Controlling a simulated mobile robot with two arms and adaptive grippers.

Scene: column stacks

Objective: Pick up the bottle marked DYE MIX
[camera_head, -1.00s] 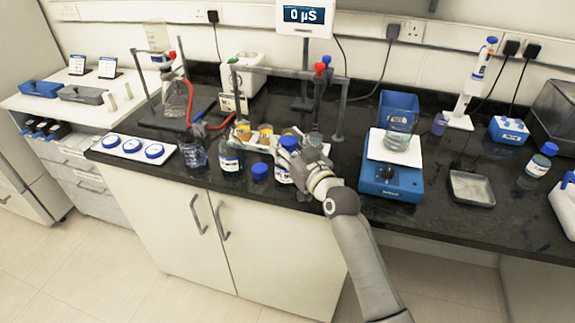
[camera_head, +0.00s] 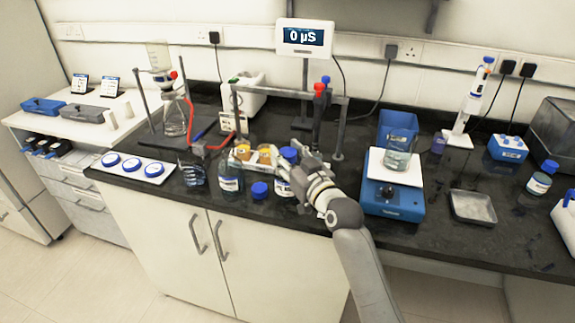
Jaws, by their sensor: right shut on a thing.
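My left gripper is not in view.
A rack with orange-topped items (camera_head: 264,152) is behind the held bottle. A metal frame (camera_head: 342,125) stands behind my right gripper. A blue balance (camera_head: 392,194) with a beaker (camera_head: 397,156) is to the right. A tray with blue discs (camera_head: 133,168) lies left.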

